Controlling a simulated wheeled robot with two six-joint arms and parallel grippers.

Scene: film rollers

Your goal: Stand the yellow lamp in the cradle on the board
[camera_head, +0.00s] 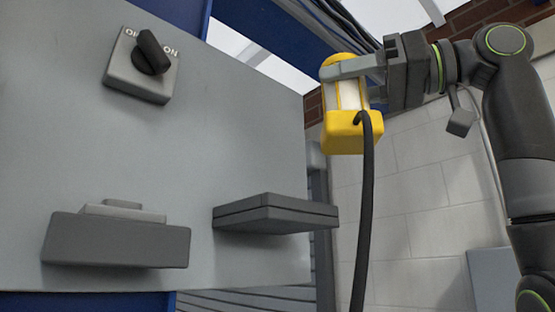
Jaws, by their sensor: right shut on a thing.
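The yellow lamp (352,133) has a yellow base and top with a pale middle, and a dark cable hangs down from its base. My right gripper (350,70) is shut on the lamp and holds it roughly upright, in the air just right of the board's edge. The grey board (240,130) fills the left of the view. Two dark grey holders stick out of it: one at lower left (115,242) and one at lower right (275,213). I cannot tell for sure which is the cradle. My left gripper is not in view.
A rotary switch (151,52) with a black knob marked ON sits at the board's upper left. Blue frame parts (300,42) run behind the board. A pale block wall (420,200) stands behind my right arm. The board's middle is clear.

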